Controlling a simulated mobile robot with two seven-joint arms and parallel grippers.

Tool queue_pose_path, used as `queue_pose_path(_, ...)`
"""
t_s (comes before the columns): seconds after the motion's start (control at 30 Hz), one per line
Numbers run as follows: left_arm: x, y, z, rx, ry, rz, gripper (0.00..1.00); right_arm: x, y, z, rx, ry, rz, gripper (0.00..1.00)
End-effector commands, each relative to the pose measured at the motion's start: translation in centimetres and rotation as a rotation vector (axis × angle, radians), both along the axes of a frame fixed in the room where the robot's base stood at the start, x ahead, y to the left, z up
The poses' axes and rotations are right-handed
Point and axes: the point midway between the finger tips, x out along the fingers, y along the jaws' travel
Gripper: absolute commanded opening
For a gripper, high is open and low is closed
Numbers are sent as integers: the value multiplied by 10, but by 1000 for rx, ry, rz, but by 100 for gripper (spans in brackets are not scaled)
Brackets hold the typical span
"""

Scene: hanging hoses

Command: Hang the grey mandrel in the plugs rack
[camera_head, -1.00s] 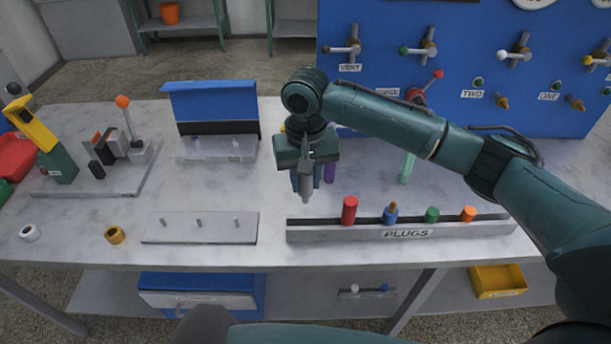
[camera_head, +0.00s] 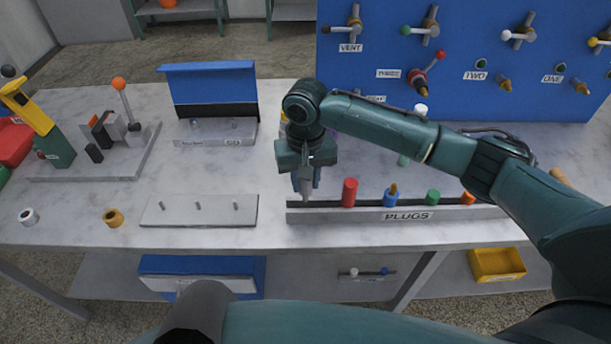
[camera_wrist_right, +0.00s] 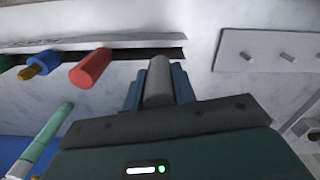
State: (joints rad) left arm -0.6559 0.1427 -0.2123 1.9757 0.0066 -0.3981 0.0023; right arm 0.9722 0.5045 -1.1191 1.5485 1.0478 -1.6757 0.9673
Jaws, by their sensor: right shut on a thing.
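My right gripper (camera_head: 306,182) points down over the left end of the plugs rack (camera_head: 345,216), shut on the grey mandrel (camera_head: 306,191). In the right wrist view the mandrel (camera_wrist_right: 158,82) stands between the two blue-grey fingers (camera_wrist_right: 156,90). Its far end is at the end of the rack's dark slot (camera_wrist_right: 125,54). I cannot tell whether it touches the rack or is inside the slot. A red plug (camera_head: 349,192), a blue one (camera_head: 391,197), a green one (camera_head: 432,197) and an orange one (camera_head: 468,198) stand in the rack. My left gripper is out of view.
A plate with short pegs (camera_head: 180,212) lies left of the rack. A white ring (camera_head: 28,217) and a yellow ring (camera_head: 113,217) are further left. A blue board (camera_head: 450,95) with valves stands behind the bench.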

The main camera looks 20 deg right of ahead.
Motion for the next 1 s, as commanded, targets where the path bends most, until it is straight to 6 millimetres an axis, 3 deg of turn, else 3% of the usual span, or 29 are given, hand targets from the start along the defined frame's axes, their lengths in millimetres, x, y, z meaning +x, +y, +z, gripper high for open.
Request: queue_pose_path(1.0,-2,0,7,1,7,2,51,0,1,1,1,-1,0,2)
